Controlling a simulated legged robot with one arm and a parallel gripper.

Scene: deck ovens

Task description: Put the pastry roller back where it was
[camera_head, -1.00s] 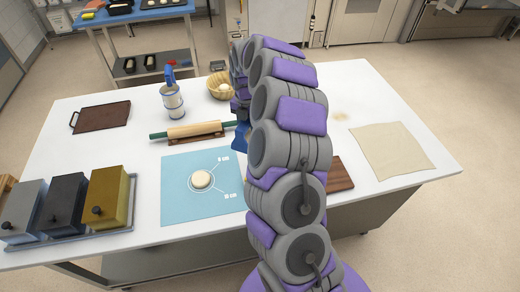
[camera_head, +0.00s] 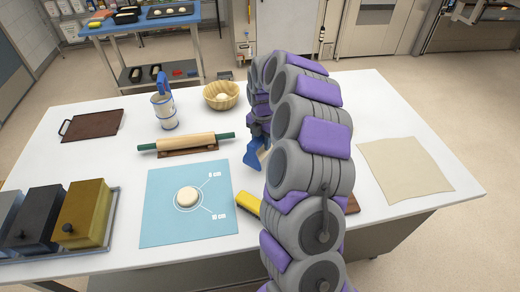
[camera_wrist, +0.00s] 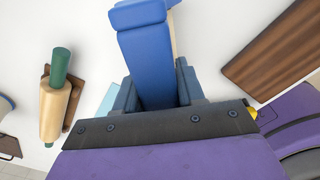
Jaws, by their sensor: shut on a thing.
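A rolling pin (camera_head: 187,142) with a beige barrel and green handles rests on a dark wooden cradle (camera_head: 188,153) behind the blue mat. The pin (camera_wrist: 54,105) and cradle (camera_wrist: 77,92) also show at the left of the wrist view. My gripper (camera_head: 258,142) is above the table, to the right of the pin and apart from it. In the wrist view, my gripper (camera_wrist: 157,95) is shut on a blue thing (camera_wrist: 147,55) with a pale edge. This blue thing (camera_head: 252,154) hangs below the gripper in the head view. I cannot tell its full shape.
The blue mat (camera_head: 160,225) bears a dough round (camera_head: 187,197). A yellow thing (camera_head: 248,204) lies right of it, partly hidden by my arm. A canister (camera_head: 163,110) and bowl (camera_head: 236,92) stand behind. A cloth (camera_head: 405,170) lies right; lidded tins (camera_head: 82,213) stand left.

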